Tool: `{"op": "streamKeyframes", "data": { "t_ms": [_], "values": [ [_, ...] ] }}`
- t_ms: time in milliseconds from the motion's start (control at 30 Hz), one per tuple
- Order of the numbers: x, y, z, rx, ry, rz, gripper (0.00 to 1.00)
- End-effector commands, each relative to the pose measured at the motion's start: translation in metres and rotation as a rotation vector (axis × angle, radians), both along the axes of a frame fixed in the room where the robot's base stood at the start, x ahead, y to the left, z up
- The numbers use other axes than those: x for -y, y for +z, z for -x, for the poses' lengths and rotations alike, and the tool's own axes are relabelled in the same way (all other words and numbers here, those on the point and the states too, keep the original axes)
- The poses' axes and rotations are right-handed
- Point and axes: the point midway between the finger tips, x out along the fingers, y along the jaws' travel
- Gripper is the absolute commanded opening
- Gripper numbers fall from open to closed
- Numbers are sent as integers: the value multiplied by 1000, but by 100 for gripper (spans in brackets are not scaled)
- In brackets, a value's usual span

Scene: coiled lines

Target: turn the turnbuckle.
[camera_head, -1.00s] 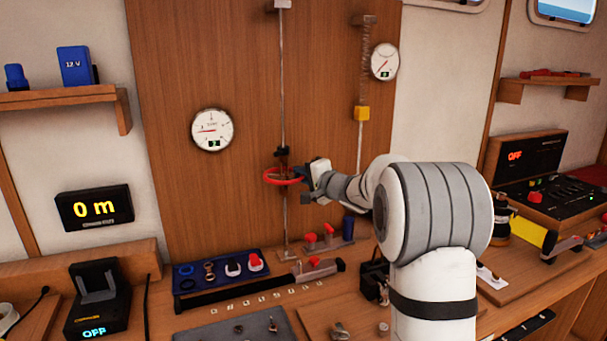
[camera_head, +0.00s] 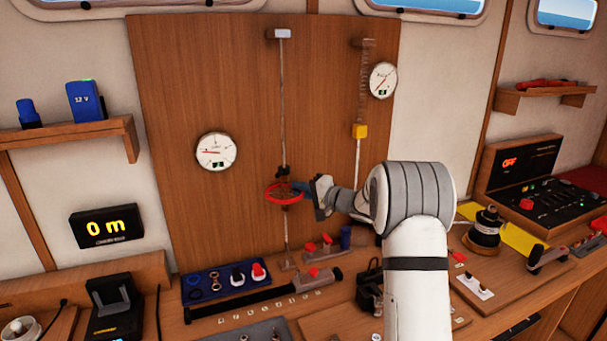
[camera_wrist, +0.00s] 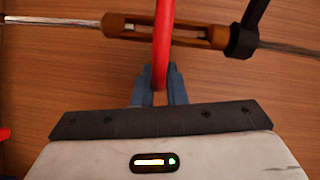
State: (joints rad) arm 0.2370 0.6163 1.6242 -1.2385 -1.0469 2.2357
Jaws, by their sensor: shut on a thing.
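The turnbuckle stands on a thin upright rod in front of the wooden panel in the head view, with a red ring (camera_head: 283,198) around it. In the wrist view the turnbuckle's brown slotted body (camera_wrist: 198,32) lies across the top, with metal rod at both ends and a black collar on its right. The red ring (camera_wrist: 162,40) passes in front of the body. My gripper (camera_wrist: 159,92) is shut on the red ring, with blue-grey fingers on either side of it. In the head view my gripper (camera_head: 304,188) reaches the ring from the right.
A round gauge (camera_head: 216,151) hangs left of the rod. A spring (camera_head: 366,75) with a yellow block and a second gauge (camera_head: 383,80) are to the right. Below are a blue tray (camera_head: 225,281) of small parts and a long black-handled tool (camera_head: 262,296).

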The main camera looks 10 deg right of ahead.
Motion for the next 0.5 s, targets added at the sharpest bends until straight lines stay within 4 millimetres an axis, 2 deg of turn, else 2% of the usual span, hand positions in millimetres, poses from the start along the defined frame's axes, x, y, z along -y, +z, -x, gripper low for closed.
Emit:
{"op": "streamKeyframes", "data": {
  "t_ms": [67,500],
  "values": [
    [0,5,-2,-8,44,1,0],
    [-6,2,-16,-6,330,2,0]
  ]
}}
